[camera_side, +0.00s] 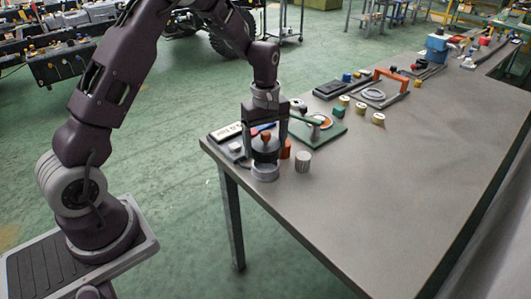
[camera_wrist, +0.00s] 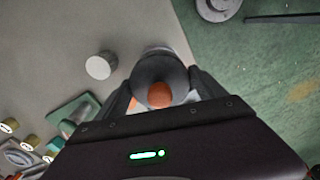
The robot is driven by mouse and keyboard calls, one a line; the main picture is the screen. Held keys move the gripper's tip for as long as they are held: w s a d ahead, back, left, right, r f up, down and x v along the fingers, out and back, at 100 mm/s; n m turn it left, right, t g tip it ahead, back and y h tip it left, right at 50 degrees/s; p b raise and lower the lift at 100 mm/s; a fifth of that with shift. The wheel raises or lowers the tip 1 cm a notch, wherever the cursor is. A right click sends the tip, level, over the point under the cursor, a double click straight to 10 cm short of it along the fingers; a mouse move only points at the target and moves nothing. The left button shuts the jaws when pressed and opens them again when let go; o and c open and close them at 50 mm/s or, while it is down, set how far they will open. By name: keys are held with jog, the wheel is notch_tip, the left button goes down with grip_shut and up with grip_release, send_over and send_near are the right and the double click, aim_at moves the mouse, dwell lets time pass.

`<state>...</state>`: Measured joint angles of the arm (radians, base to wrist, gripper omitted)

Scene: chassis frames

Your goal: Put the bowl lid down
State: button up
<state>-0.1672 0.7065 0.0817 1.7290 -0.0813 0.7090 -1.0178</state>
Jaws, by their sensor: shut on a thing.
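The bowl lid (camera_side: 265,154) is dark grey with an orange knob, and it is in my gripper (camera_side: 266,139). In the wrist view the lid (camera_wrist: 153,70) shows between the fingers of my gripper (camera_wrist: 160,92), its knob facing the camera. A light grey round bowl (camera_side: 265,173) stands directly below the lid near the table's front left edge. I cannot tell whether the lid touches the bowl's rim or is slightly above it. In the wrist view the lid hides most of the bowl.
A ribbed grey cylinder (camera_side: 303,161) stands just right of the bowl. An orange block (camera_side: 286,149) and a small white piece (camera_side: 235,147) are close by. A green plate (camera_side: 328,135) lies behind. The table's (camera_side: 390,190) right front is clear.

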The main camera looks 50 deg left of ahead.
aim_at(267, 132)
notch_tip(267, 132, up, 6)
jog(key=shift+d+f, duration=0.1)
jog(key=shift+d, duration=0.05)
jog(key=d+f, duration=0.3)
jog(key=d, duration=0.8)
notch_tip(267, 132, down, 10)
jog(key=shift+d+r, duration=0.15)
jog(key=shift+r, duration=0.05)
jog(key=shift+f, duration=0.1)
jog(key=o, duration=1.4)
jog(key=shift+c, duration=0.2)
notch_tip(267, 132, up, 12)
jog(key=shift+r, duration=0.25)
